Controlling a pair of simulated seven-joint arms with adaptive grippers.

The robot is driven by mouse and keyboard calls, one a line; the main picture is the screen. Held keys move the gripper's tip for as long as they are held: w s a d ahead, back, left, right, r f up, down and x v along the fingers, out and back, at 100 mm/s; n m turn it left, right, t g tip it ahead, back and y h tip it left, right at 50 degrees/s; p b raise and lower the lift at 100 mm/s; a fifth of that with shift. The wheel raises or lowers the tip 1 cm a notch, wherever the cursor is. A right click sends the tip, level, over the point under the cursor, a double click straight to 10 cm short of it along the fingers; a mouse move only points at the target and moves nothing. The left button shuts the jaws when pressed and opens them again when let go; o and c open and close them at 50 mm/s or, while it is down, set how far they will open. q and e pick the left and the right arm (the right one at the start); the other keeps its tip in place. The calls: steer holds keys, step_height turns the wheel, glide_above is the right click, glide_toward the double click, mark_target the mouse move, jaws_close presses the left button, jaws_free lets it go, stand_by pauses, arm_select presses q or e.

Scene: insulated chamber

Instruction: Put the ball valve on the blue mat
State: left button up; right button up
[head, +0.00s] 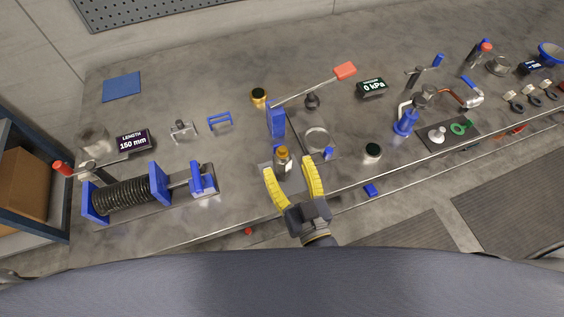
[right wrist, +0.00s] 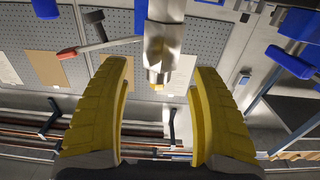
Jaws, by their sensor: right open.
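What looks like the ball valve (head: 283,160), a small metal body with a brassy top and a blue part beside it, stands near the front edge of the bench. In the right wrist view a metal hexagonal body with a blue lever (right wrist: 160,45) shows ahead, between the fingertips. My right gripper (head: 293,168) is open, its yellow fingers to either side of the valve. I cannot tell whether they touch it. The flat blue mat (head: 122,87) lies bare at the bench's far left. My left gripper is not in view.
A spring fixture with blue ends (head: 125,195) and a length display (head: 133,141) stand at left. The bench around the mat is clear.

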mark_target(285, 162)
steer(key=shift+r+x, duration=0.2)
steer(key=shift+x, duration=2)
steer(key=shift+o, duration=0.2)
jaws_close()
